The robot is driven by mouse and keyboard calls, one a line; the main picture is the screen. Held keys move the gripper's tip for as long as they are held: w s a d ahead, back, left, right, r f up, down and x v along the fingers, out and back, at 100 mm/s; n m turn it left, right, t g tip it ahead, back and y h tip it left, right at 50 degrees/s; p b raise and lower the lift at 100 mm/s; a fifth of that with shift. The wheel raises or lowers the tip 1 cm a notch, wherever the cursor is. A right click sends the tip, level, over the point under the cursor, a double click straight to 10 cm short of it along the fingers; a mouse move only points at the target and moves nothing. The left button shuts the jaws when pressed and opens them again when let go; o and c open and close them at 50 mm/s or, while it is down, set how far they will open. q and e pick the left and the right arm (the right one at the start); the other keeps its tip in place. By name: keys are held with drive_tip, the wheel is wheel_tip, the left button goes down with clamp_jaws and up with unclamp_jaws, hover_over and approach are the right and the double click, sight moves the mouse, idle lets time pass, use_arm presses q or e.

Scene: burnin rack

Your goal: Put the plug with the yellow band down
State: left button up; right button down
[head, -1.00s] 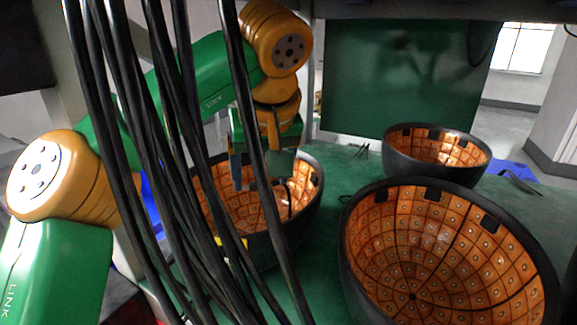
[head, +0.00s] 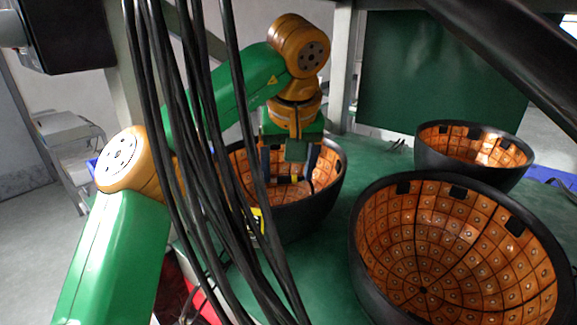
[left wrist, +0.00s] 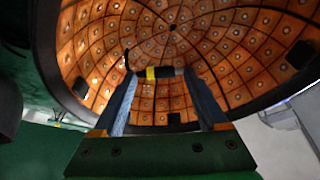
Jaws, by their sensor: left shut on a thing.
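My left gripper (head: 287,179) is shut on a dark plug (head: 297,180) with a yellow band. The plug is held inside the left bowl (head: 330,203), a dark shell lined with orange tiles. In the left wrist view the plug (left wrist: 166,72) lies crosswise between the fingertips, its yellow band (left wrist: 151,73) near the left finger. A dark lead curves up from its left end there. The tiled bowl wall fills the view behind it; I cannot tell whether the plug touches the wall. My right gripper is not in view.
A large tiled bowl (head: 369,262) stands at the front right and a smaller one (head: 452,166) at the back right, on a green surface (head: 343,225). Black cables (head: 205,170) hang in front of my left arm. A yellow label (head: 257,219) shows by the left bowl.

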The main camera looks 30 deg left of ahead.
use_arm(q)
drive_tip(key=shift+s+d, duration=0.15)
drive_tip(key=shift+s, duration=0.2)
drive_tip(key=o, duration=1.3)
drive_tip(key=shift+o, duration=0.2)
drive_tip(key=shift+w, duration=0.15)
drive_tip(key=v, duration=0.8)
drive_tip(key=shift+r, duration=0.4)
drive_tip(key=shift+w+f, duration=0.1)
